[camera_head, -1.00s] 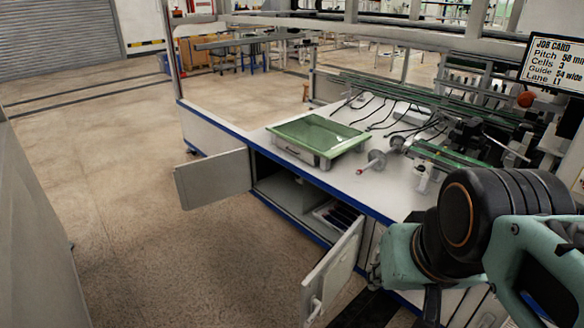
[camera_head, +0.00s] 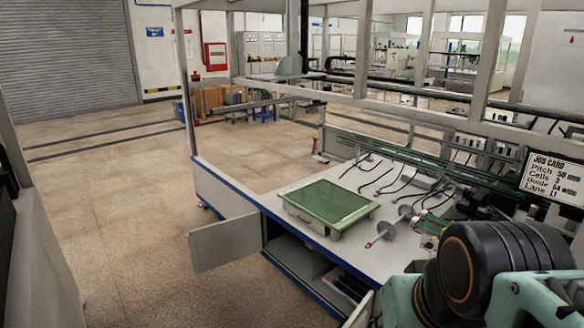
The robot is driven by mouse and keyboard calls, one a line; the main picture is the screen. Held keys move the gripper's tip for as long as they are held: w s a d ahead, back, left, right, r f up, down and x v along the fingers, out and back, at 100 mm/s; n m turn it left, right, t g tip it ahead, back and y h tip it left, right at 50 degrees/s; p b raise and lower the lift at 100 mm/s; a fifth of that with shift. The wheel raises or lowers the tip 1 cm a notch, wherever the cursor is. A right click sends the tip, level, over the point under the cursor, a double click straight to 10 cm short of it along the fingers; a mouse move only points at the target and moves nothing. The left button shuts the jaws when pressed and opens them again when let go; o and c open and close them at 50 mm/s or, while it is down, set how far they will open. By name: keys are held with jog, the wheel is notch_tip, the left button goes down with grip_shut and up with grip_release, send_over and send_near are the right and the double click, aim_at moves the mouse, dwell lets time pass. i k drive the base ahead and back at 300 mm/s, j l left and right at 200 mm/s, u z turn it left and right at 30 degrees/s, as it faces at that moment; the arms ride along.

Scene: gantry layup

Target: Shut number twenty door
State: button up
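Two doors of the white, blue-edged bench stand open. The left door (camera_head: 226,243) swings out fully to the left of the cabinet opening (camera_head: 296,262). The right door (camera_head: 361,309) shows only by its top at the lower edge, with most of it out of view. No number can be read on either door, so I cannot tell which is number twenty. Dark items (camera_head: 345,285) lie inside the cabinet behind the right door. My arm fills the lower right. My gripper is out of the frame.
A green-topped tray (camera_head: 330,203) stands on the bench top (camera_head: 300,186) above the opening. A job card screen (camera_head: 553,177) hangs at the right. Open floor (camera_head: 130,215) lies left of the bench. A grey panel runs along the left edge.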

aim_at(218, 245)
jog(key=i+j+u, duration=0.85)
jog(key=i+u, duration=0.4)
jog(key=i, duration=0.15)
jog(key=i+j+u, duration=0.15)
jog(key=i, duration=1.05)
jog(key=i+z, duration=0.3)
jog(key=i, duration=0.15)
jog(key=i+j+z, duration=0.5)
jog(key=z, duration=0.3)
jog(key=i+j+z, duration=0.25)
jog(key=z, duration=0.2)
jog(key=i+j+z, duration=0.3)
jog(key=z, duration=0.15)
jog(key=i+j+z, duration=0.1)
jog(key=j+z, duration=1.3)
jog(key=j, duration=0.45)
